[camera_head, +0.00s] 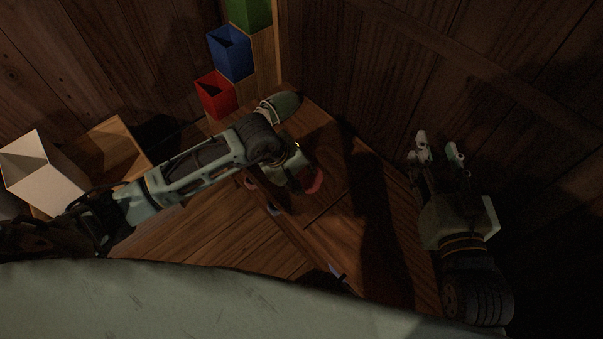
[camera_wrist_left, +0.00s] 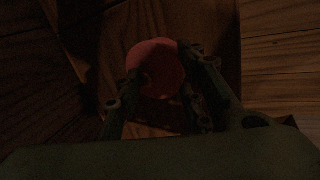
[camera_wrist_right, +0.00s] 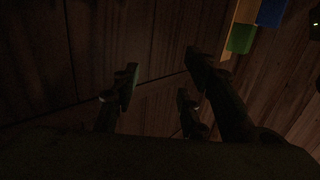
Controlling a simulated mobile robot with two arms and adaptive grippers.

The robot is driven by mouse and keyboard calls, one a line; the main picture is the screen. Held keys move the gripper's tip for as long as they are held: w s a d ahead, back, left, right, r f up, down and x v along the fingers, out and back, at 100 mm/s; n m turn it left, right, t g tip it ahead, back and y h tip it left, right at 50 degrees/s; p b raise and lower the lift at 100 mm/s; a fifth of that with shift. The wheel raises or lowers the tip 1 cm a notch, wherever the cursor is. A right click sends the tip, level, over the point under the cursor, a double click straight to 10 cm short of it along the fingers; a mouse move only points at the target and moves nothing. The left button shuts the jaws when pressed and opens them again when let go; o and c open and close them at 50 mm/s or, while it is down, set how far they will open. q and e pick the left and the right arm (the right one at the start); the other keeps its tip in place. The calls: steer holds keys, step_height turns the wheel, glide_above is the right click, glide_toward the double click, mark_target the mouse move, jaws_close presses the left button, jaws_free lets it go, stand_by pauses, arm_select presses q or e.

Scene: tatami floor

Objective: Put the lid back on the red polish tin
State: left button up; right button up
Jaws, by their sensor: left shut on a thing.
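A red disc (camera_wrist_left: 155,62), which looks like the tin's lid, sits between the fingertips of my left gripper (camera_wrist_left: 163,82) in the left wrist view. The left gripper is shut on it. In the head view the left gripper (camera_head: 303,180) is low over a wooden cabinet top, and a red round edge (camera_head: 315,183) shows at its right side. A small reddish patch (camera_head: 250,183) shows at its left, mostly hidden; I cannot tell whether it is the tin. My right gripper (camera_head: 439,148) is open and empty, well to the right. It also shows in the right wrist view (camera_wrist_right: 160,78).
The wooden cabinet top (camera_head: 345,235) has bare room in front. Red (camera_head: 215,95), blue (camera_head: 231,53) and green (camera_head: 250,12) open boxes stand in a row at the back. A white box (camera_head: 35,165) is at far left. Dark plank walls close off the back and right.

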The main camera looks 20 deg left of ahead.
steer(key=shift+w+a+r+t, duration=0.15)
steer(key=shift+r+t, duration=0.35)
steer(key=shift+r, duration=0.3)
stand_by(1.2)
arm_select(q)
steer(key=shift+f+b, duration=0.15)
steer(key=shift+b, duration=0.15)
arm_select(e)
steer(key=shift+a+r+y, duration=0.1)
steer(key=shift+r+y, duration=0.3)
steer(key=shift+r, duration=0.3)
steer(key=shift+r+t, duration=0.4)
steer(key=shift+t, duration=0.1)
steer(key=shift+r+t, duration=0.3)
steer(key=shift+r, duration=0.2)
steer(key=shift+a, duration=0.1)
stand_by(0.3)
arm_select(q)
steer(key=o, duration=0.8)
steer(key=shift+o, duration=0.7)
